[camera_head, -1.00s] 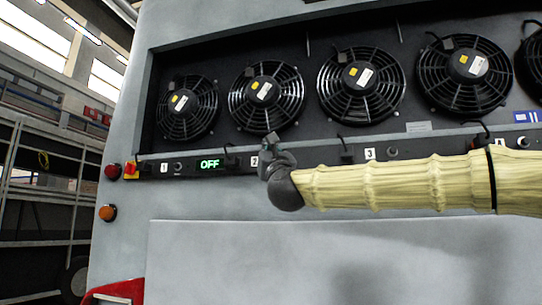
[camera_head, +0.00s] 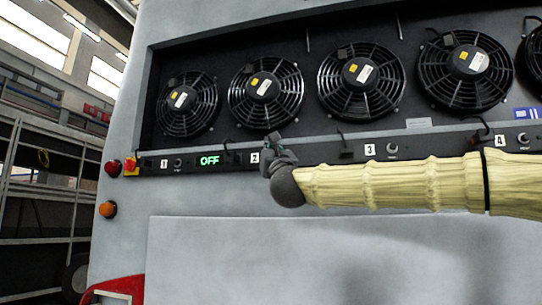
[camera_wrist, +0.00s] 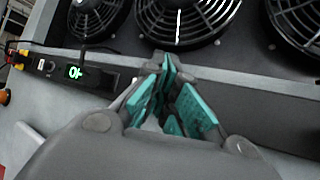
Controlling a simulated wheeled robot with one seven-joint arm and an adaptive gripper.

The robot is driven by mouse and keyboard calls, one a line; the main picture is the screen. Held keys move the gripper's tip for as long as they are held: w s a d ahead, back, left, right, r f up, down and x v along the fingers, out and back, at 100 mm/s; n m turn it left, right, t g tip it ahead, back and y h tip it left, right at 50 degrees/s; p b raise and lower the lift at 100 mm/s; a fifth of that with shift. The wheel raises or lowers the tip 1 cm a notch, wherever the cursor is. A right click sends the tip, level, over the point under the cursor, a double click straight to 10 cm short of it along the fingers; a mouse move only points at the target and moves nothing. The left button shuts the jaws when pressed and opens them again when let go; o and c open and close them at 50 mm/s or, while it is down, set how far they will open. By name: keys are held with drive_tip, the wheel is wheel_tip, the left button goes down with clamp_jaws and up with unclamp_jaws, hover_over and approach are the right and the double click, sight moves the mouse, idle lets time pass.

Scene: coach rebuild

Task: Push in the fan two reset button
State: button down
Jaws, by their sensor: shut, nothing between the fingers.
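Fan two (camera_head: 265,92) is the second black round fan from the left, above a dark control strip (camera_head: 220,162). The white label 2 (camera_head: 254,157) on the strip is visible just left of my gripper (camera_head: 274,141). The reset button beside that label is hidden behind my gripper and wrist. My gripper is shut and empty, in front of the strip below fan two. In the wrist view, its teal-padded fingers (camera_wrist: 168,85) point toward the strip under fan two (camera_wrist: 185,15). I cannot tell whether the tips touch the strip.
A lit green OFF display (camera_head: 209,160) sits left of label 2. The knobs of fan one (camera_head: 178,163) and fan three (camera_head: 392,149) show. A red-and-yellow switch (camera_head: 130,166) is at the strip's left end. A smooth grey panel (camera_head: 300,250) lies below.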

drive_tip(key=shift+w+d+f+b, duration=0.1)
drive_tip(key=shift+w+b, duration=0.2)
idle(0.6)
drive_tip(key=shift+w, duration=0.2)
drive_tip(key=shift+s, duration=0.1)
drive_tip(key=shift+w+d, duration=0.2)
drive_tip(key=shift+w, duration=0.35)
idle(1.0)
drive_tip(key=shift+s, duration=0.1)
drive_tip(key=shift+s+a+b, duration=0.35)
drive_tip(key=shift+s+b, duration=0.55)
